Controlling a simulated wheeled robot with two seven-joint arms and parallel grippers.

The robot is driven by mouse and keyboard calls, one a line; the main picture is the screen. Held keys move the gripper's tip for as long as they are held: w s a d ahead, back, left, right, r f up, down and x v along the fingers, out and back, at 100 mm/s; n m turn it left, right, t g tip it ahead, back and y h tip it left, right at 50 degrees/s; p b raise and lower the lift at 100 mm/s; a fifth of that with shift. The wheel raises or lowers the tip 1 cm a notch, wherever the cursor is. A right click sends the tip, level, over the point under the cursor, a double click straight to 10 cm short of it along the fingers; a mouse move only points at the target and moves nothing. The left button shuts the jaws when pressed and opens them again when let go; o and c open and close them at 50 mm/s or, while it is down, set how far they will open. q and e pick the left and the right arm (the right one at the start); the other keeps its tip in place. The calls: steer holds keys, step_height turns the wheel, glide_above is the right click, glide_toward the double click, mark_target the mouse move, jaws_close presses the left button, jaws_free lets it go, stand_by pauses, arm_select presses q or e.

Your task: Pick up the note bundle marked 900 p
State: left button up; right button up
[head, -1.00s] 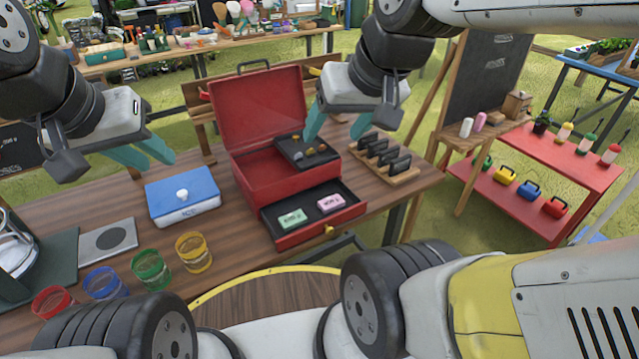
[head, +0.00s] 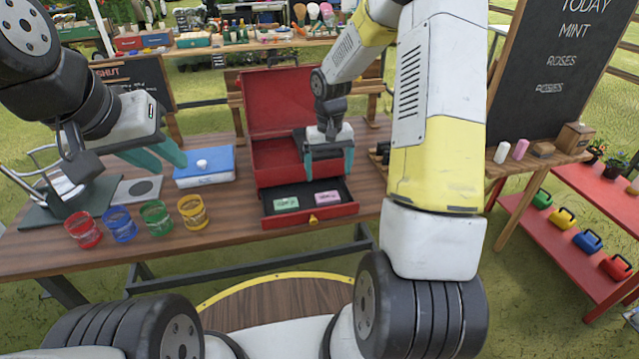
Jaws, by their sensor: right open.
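A green note bundle (head: 286,203) and a pink note bundle (head: 327,197) lie side by side in the open black-lined drawer (head: 309,216) of a red cash box (head: 267,101). Their markings are too small to read. My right gripper (head: 328,173) is open and empty, its teal fingers pointing down above the drawer, with the pink bundle just below in the picture. It hides part of the box's upper compartment. My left gripper (head: 171,167) hangs at the left near the blue-lidded box, fingers apart, holding nothing.
A blue-lidded box (head: 204,179) stands left of the cash box. Red (head: 84,231), blue (head: 121,224), green (head: 156,219) and yellow (head: 193,212) cups line the wooden table's front. My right forearm hides the table's right end. A chalkboard (head: 552,70) stands right.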

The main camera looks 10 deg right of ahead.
mark_target(328, 196)
step_height(328, 196, down, 9)
steer(key=shift+w+r, duration=0.1)
steer(key=c, duration=1.4)
steer(key=shift+c, duration=0.2)
